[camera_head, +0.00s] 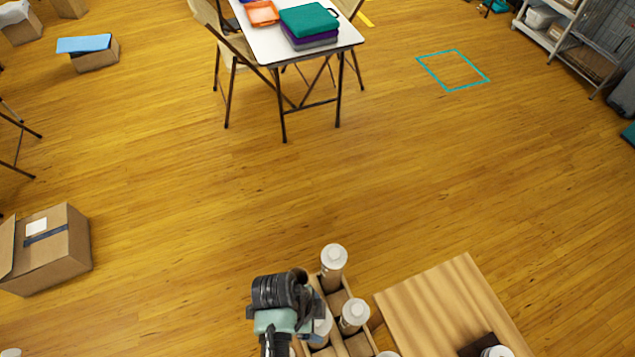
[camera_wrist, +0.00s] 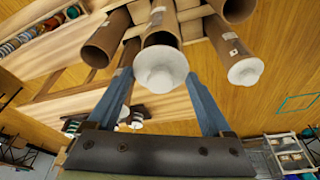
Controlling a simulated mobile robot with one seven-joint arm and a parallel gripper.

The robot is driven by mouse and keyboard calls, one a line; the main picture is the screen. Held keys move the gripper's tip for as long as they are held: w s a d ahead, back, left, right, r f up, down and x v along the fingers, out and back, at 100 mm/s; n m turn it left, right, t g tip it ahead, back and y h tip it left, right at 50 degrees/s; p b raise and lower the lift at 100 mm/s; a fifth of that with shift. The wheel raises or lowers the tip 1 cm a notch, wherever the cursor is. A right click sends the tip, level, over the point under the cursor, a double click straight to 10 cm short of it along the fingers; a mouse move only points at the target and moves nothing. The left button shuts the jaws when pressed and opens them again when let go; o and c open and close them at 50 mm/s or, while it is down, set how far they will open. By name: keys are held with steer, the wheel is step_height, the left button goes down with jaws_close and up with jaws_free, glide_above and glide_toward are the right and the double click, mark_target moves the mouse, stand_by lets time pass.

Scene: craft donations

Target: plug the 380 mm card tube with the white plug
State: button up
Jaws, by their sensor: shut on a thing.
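In the wrist view, my gripper (camera_wrist: 157,76) has its two blue fingers on either side of a white plug (camera_wrist: 162,66) and is shut on it. The plug is at the end of a brown card tube (camera_wrist: 160,28); how deep it sits is hard to tell. A tube on its left (camera_wrist: 102,42) has an open end, and a tube on its right (camera_wrist: 227,35) has a white plug (camera_wrist: 245,71). Tube lengths cannot be read. In the head view my gripper (camera_head: 308,298) is over the divided crate (camera_head: 343,299), partly hiding a white-topped tube (camera_head: 320,327).
Other white-topped tubes (camera_head: 333,257) and (camera_head: 355,313) stand in the crate. A wooden surface (camera_head: 440,295) lies right of it, with a dark block on it. A cardboard box (camera_head: 45,250) is on the left. A folding table (camera_head: 270,45) with chairs stands ahead across open floor.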

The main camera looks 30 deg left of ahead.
mark_target(318, 322)
steer(key=shift+f+b, duration=1.7)
steer(key=shift+f, duration=0.45)
steer(key=shift+w+d+r+p, duration=0.1)
steer(key=shift+p, duration=0.3)
steer(key=shift+f+b, duration=0.45)
steer(key=shift+f, duration=0.15)
steer(key=o, duration=1)
steer(key=p+v, duration=1)
steer(key=v, duration=0.1)
